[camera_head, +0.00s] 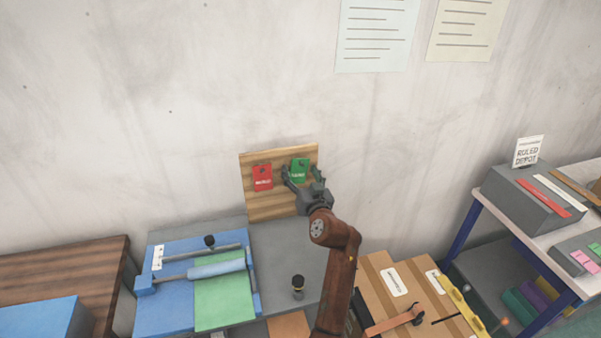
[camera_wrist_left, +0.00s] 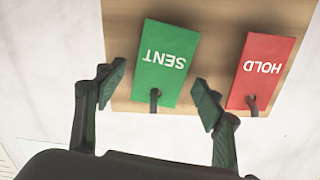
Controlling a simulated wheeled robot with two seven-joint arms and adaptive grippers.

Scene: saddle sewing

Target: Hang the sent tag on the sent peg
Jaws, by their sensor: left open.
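The green SENT tag (camera_head: 300,169) hangs at the upper right of the wooden board (camera_head: 262,205). In the left wrist view, where its lettering is upside down, the SENT tag (camera_wrist_left: 165,62) lies against the board with a dark peg (camera_wrist_left: 155,101) at its top edge. My left gripper (camera_head: 302,176) is at the board by this tag. In the wrist view the left gripper (camera_wrist_left: 160,94) is open, one finger to each side of the peg and tag edge, with a visible gap. My right gripper is not in view.
A red HOLD tag (camera_head: 262,178) hangs on its own peg (camera_wrist_left: 252,106) close beside the SENT tag. Below the board are a blue fixture with green sheet (camera_head: 222,292) and a black-topped knob (camera_head: 298,285). A cardboard box (camera_head: 392,275) and shelf stand right.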

